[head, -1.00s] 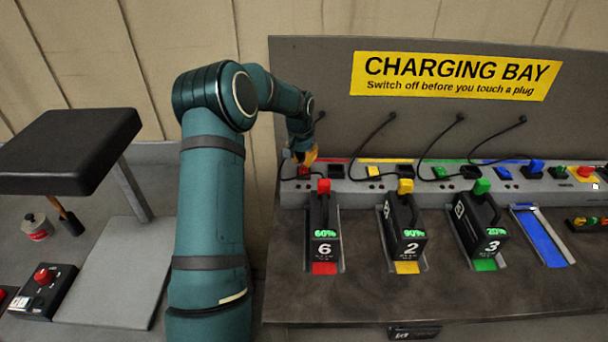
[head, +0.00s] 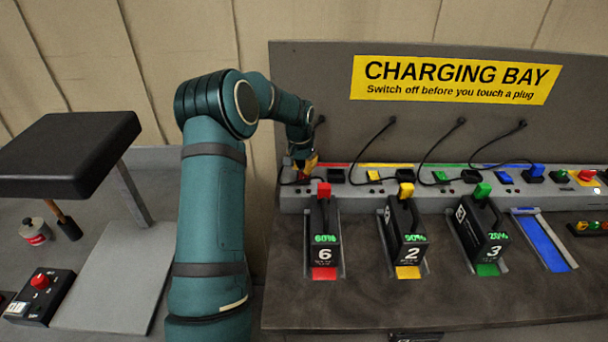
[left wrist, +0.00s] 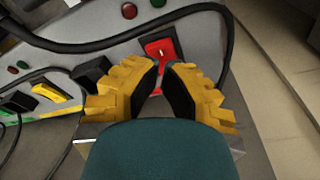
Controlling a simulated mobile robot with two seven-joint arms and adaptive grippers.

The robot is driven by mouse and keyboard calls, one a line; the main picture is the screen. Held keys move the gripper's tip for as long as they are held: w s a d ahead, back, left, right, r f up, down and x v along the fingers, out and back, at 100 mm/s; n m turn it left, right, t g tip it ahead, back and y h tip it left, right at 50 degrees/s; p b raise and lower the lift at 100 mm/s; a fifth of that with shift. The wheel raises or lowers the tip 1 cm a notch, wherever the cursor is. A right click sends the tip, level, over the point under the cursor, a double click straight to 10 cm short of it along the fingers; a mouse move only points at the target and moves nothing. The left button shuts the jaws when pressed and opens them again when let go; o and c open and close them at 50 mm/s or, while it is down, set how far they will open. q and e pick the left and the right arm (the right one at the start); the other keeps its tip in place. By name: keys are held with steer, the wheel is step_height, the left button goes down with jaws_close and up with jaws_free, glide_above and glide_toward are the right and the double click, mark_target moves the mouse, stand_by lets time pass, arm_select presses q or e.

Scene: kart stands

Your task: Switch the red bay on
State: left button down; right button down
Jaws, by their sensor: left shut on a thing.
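My left gripper (head: 303,167) is at the far left end of the charging strip, behind the red bay. In the left wrist view its yellow fingers (left wrist: 167,68) are closed at the red switch (left wrist: 160,48), with the tips against it. Part of the switch is hidden by the fingers. The red bay holds a battery (head: 323,232) marked 6, with a red top and a 60% display. My right gripper is not in view.
Batteries 2 (head: 405,232) and 3 (head: 482,232) stand in the yellow and green bays. The blue bay (head: 541,240) is empty. Black cables hang over the switch strip. A black stool (head: 68,155) stands at left.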

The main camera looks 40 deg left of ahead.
mark_target(304, 177)
arm_select(q)
steer(key=shift+f+b, duration=1)
steer(key=shift+f, duration=0.7)
stand_by(1.4)
steer(key=shift+r+p, duration=2.3)
steer(key=shift+r, duration=1.3)
